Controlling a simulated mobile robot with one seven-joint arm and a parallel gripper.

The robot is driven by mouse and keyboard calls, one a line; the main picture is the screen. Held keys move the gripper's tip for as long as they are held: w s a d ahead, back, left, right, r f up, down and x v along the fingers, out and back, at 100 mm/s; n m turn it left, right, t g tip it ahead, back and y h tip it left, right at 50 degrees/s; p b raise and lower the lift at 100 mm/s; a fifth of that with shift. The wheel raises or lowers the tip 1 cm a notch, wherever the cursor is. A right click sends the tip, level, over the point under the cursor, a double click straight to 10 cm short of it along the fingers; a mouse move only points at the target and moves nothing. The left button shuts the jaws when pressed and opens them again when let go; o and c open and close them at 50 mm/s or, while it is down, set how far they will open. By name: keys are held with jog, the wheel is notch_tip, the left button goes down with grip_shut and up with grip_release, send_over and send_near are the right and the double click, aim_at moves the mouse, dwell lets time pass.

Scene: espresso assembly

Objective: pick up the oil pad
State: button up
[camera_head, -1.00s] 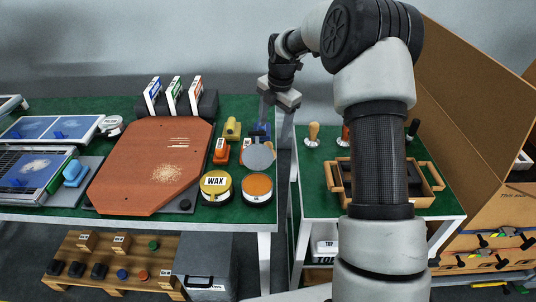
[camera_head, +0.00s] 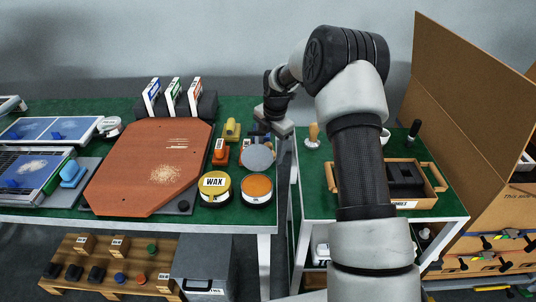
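I cannot read any label that marks the oil pad. Small candidates stand at the right end of the left table: an orange block with a white label (camera_head: 221,153), a yellow piece (camera_head: 232,129) and a dark blue piece (camera_head: 257,136) partly hidden by my gripper. A round tin with an orange surface (camera_head: 257,187) stands in front, with a grey disc (camera_head: 258,157) behind it. My gripper (camera_head: 271,136) is low at the table's right edge, beside the blue piece. Its fingers are small and partly hidden, so opening and contact are unclear.
A yellow WAX tin (camera_head: 215,187) stands left of the orange-topped tin. A brown board (camera_head: 135,165) fills the middle of the left table. A gap separates it from the right table, which holds a wooden tray (camera_head: 424,200) and a wooden-handled tool (camera_head: 313,132).

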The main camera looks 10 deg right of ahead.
aim_at(270, 144)
jog(key=c, duration=1.1)
notch_tip(270, 144, up, 10)
jog(key=shift+r+p, duration=0.1)
jog(key=shift+p, duration=0.75)
jog(key=shift+o, duration=0.9)
jog(key=shift+c, duration=0.5)
